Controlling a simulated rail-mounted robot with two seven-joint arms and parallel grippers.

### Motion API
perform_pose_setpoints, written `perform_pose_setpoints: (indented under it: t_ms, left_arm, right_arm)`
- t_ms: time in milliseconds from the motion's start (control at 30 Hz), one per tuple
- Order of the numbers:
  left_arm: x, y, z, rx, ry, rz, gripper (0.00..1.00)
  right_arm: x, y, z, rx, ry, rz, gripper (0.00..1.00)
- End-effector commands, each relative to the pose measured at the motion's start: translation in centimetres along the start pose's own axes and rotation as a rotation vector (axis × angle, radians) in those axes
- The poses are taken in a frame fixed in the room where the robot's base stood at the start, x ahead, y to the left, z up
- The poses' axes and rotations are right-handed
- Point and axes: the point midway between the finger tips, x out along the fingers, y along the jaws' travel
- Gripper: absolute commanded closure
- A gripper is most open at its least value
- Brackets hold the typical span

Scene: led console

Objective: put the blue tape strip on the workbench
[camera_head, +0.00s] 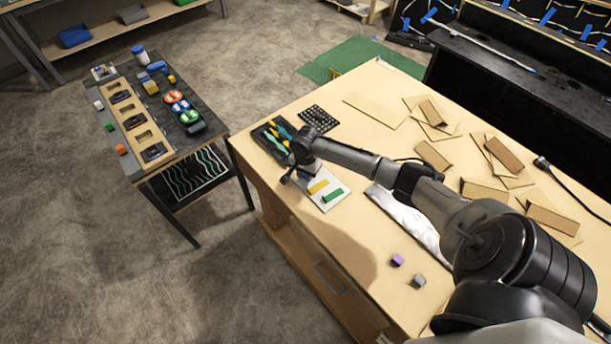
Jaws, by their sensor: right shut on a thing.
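My right gripper (294,176) is over the far left end of a white card on the workbench (362,184). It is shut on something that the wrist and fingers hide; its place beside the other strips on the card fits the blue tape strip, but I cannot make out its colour. The white card (336,204) carries a yellow strip (318,187) and a green strip (333,196). I cannot tell whether the gripper touches the card. My left gripper is out of view.
A black tray (262,141) of coloured tools and a black grid (318,118) lie just beyond the gripper. Cardboard pieces (375,111) cover the right side. Purple (397,260) and grey (418,281) blocks sit near the front. A smaller table (215,123) stands left. The bench's front-left area is bare.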

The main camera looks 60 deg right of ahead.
Motion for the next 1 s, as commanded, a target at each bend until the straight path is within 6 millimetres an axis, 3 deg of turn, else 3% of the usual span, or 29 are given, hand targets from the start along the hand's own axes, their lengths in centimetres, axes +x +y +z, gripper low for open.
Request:
perform_pose_setpoints:
  t_ms: [133, 567, 600, 833, 1000]
  left_arm:
    - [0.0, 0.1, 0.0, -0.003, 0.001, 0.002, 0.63]
    - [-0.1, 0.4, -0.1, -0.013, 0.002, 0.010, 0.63]
    - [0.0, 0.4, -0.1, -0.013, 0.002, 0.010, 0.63]
    - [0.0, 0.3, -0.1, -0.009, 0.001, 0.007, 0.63]
    - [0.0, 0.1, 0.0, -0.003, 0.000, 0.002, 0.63]
  right_arm:
    - [1.2, 0.0, -0.1, 0.001, 0.001, 0.000, 1.00]
    - [1.6, 0.0, 0.0, 0.000, 0.001, -0.001, 1.00]
    - [1.6, 0.0, 0.0, 0.000, 0.001, -0.002, 0.73]
    - [1.6, 0.0, 0.0, 0.000, 0.001, -0.001, 0.51]
    - [1.6, 0.0, -0.1, 0.000, 0.001, -0.001, 0.50]
